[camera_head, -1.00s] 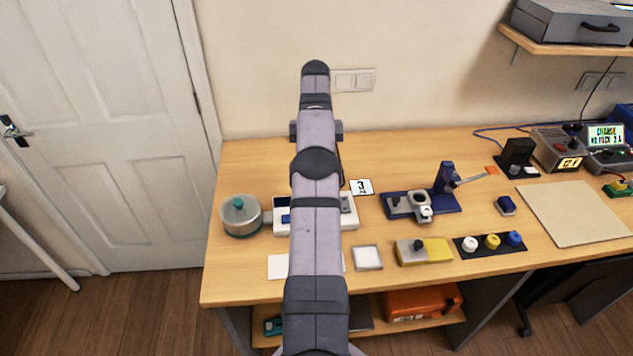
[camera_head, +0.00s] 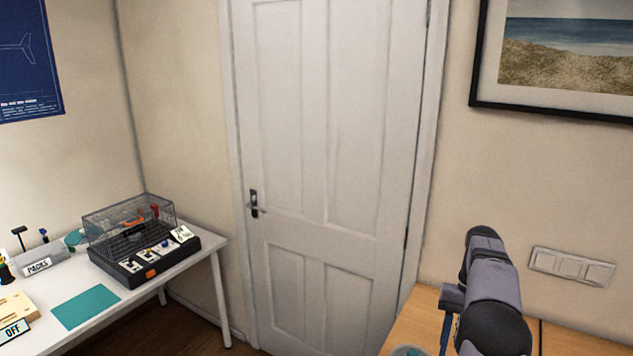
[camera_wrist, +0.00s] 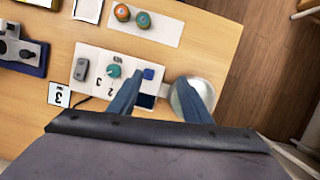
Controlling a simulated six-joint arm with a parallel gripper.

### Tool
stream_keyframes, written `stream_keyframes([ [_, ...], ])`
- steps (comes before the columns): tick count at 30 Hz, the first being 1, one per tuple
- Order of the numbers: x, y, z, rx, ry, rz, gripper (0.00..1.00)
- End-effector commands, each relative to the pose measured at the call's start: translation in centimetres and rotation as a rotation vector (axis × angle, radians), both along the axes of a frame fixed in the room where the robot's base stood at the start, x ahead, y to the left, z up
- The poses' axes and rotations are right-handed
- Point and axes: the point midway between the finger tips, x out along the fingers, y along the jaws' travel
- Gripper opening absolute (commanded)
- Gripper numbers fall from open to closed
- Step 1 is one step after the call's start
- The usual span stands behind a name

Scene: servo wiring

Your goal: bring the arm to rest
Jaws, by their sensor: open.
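My gripper (camera_wrist: 160,78) shows in the wrist view with its two blue-grey fingers apart and nothing between them. It hangs above the wooden desk (camera_wrist: 215,40), over a white tray (camera_wrist: 92,58) and a round metal pot (camera_wrist: 182,98) partly hidden by the right finger.
In the head view a white table (camera_head: 190,272) with a wire cage (camera_head: 130,228) stands left, beside a closed white door (camera_head: 330,180). A wall switch (camera_head: 570,267) is right.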

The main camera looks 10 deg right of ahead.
Motion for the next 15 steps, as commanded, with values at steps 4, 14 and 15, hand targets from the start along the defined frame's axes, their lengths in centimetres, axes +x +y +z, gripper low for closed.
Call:
stream_keyframes([
  [4,0.9,5.4,0.4,-0.025,-0.037,0.105,0.44],
  [14,-1.8,16.9,-0.6,-0.067,-0.126,0.322,0.44],
  [15,-2.5,18.2,-0.8,-0.071,-0.138,0.349,0.44],
])
